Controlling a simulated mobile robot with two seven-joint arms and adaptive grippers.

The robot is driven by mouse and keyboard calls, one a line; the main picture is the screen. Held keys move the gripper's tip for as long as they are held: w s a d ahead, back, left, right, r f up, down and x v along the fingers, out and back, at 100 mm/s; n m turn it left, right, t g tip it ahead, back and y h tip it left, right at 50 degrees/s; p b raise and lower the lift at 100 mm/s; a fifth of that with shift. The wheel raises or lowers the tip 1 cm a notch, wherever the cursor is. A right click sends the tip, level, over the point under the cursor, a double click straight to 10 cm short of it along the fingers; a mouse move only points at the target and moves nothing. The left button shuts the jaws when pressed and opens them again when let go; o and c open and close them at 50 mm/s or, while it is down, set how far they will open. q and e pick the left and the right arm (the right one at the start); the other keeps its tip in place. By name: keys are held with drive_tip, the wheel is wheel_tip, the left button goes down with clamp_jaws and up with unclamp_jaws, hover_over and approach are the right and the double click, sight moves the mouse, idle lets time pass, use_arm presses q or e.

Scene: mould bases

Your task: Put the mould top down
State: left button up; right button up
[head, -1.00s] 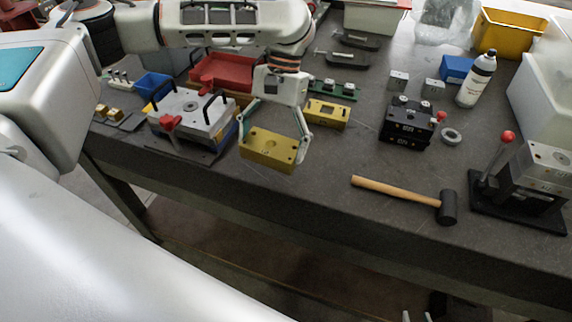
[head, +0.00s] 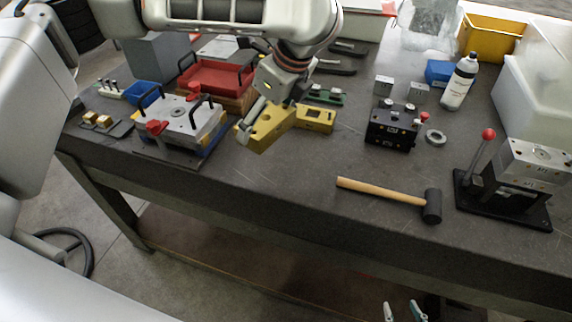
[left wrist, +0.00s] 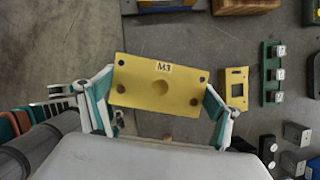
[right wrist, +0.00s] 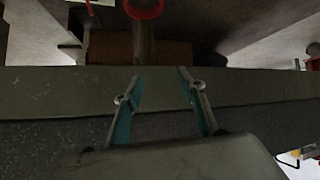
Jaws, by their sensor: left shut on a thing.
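The mould top is a yellow block (head: 266,128) marked "M3" with holes at its corners. My left gripper (left wrist: 160,84) is shut on it by its two ends, and the block (left wrist: 155,96) fills the space between the fingers in the left wrist view. In the head view the block is turned at an angle near the table's front part, and my left gripper (head: 264,115) partly covers it. A yellow mould base (head: 316,119) with a rectangular opening lies just right of it; it also shows in the left wrist view (left wrist: 234,88). My right gripper (right wrist: 158,92) is open and empty, low in front of the table.
A grey plate mould with black handles (head: 185,120) stands left of the block. A green rail (head: 325,96) lies behind the base. A black mould (head: 391,127), a mallet (head: 380,190) and a lever press (head: 510,185) are to the right. The table front between is bare.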

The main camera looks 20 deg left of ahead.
sight(280, 107)
use_arm(q)
drive_tip(key=w+r+m+t+h, duration=0.1)
drive_tip(key=m, duration=0.2)
drive_tip(key=w+d+r+m+t+h, duration=0.1)
drive_tip(key=r+m, duration=0.1)
drive_tip(key=m, duration=0.2)
drive_tip(key=d+r+m+h, duration=0.1)
drive_tip(key=m, duration=0.2)
drive_tip(key=shift+w+d+r+t+b, duration=0.2)
drive_tip(key=shift+w+r+t+b, duration=0.1)
drive_tip(key=shift+w+r+t, duration=0.1)
drive_tip(key=m, duration=0.1)
drive_tip(key=r+m+h, duration=0.1)
drive_tip(key=m, duration=0.1)
drive_tip(key=w+d+r+m, duration=0.1)
drive_tip(key=shift+m+h, duration=0.3)
wheel_tip(280, 107, down, 15)
drive_tip(key=shift+b, duration=1.25)
drive_tip(key=shift+f, duration=0.3)
wheel_tip(280, 107, down, 4)
drive_tip(key=shift+f+b, duration=0.1)
drive_tip(key=shift+b, duration=0.3)
drive_tip(key=shift+d, duration=0.1)
use_arm(e)
drive_tip(key=f, duration=0.1)
drive_tip(key=a+f, duration=0.1)
drive_tip(key=shift+w+a+f+y, duration=0.1)
drive_tip(key=shift+w+f+y, duration=0.15)
drive_tip(key=shift+f+y, duration=0.05)
drive_tip(key=shift+r, duration=0.1)
